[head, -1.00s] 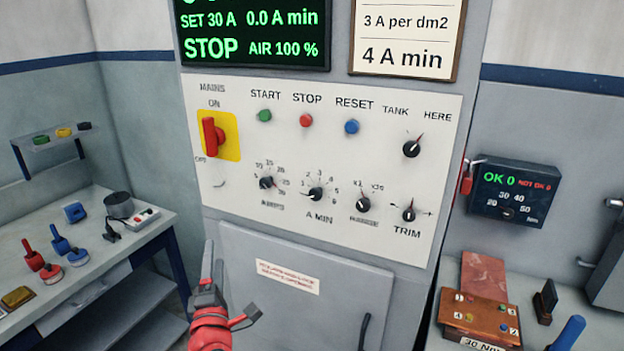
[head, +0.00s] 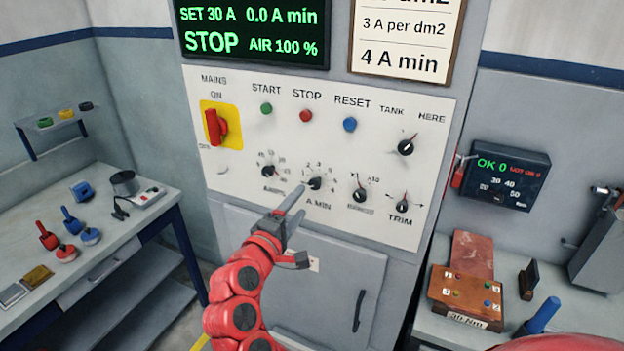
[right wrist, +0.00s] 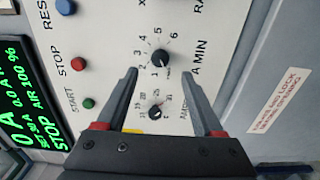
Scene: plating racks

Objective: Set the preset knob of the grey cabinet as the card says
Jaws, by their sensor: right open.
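The grey cabinet (head: 235,228) has a white panel with several black knobs. The A MIN knob (head: 315,184) sits mid-row; in the right wrist view (right wrist: 160,58) its scale shows 1 to 6, and its pointer seems near the low end. The AMPS knob (head: 268,171) is beside it; it also shows between the fingers in the right wrist view (right wrist: 155,112). The card (head: 405,45) reads "3 A per dm2" and "4 A min". My right gripper (head: 298,200) is open and empty, fingertips close in front of the A MIN knob. My left gripper is not in view.
The display (head: 252,30) reads SET 30 A, 0.0 A min, STOP. The red mains switch (head: 214,127) and START, STOP and RESET buttons are above the knobs. The RANGE knob (head: 360,195) and TRIM knob (head: 402,206) lie to the right. A side table (head: 110,250) stands left.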

